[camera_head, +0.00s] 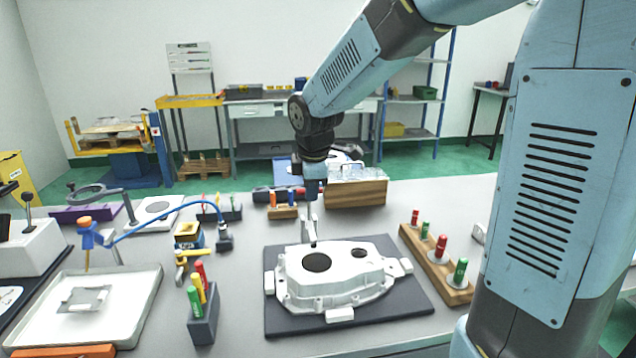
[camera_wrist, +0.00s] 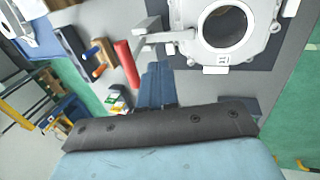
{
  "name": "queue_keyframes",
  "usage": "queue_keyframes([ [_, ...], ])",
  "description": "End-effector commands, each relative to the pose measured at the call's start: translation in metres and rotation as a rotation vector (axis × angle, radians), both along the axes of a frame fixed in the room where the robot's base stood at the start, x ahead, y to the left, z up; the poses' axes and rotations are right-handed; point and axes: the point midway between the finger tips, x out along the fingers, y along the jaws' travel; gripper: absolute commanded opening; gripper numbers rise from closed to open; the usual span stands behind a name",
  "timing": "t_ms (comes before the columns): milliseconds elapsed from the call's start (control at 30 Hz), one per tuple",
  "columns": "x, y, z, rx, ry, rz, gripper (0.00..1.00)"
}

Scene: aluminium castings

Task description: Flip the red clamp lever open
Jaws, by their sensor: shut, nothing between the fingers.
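My blue gripper (camera_head: 313,190) hangs down over the far edge of the white casting (camera_head: 340,272). Its fingers are shut and empty. They also show in the wrist view (camera_wrist: 157,70). The red clamp lever (camera_wrist: 127,62) shows in the wrist view as a red bar just left of the fingertips. Grey metal clamp parts (camera_wrist: 165,38) reach from beside it towards the casting. I cannot tell whether the fingers touch the lever. In the head view grey metal (camera_head: 309,228) shows below my gripper, and the lever is mostly hidden there.
The casting lies on a dark mat (camera_head: 400,300). A wooden peg block (camera_head: 283,212) stands behind the clamp, and a larger wooden block (camera_head: 357,192) stands behind right. A plug rack (camera_head: 437,265) is at right, a tool holder (camera_head: 203,318) at front left.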

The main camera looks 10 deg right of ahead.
Motion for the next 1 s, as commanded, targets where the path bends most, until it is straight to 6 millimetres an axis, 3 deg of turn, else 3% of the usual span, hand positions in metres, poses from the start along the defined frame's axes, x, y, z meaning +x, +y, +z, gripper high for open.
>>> queue_keyframes([
  [233,0.021,0.0,-0.004,-0.001,0.001,-0.001,0.0],
  [600,0.024,-0.001,-0.005,-0.001,0.0,-0.001,0.0],
  [633,0.024,-0.018,-0.004,0.0,-0.001,-0.009,0.0],
  [700,0.024,-0.007,-0.005,0.0,0.002,-0.002,0.0],
  [1000,0.031,0.01,-0.002,-0.001,0.068,0.016,0.0],
])
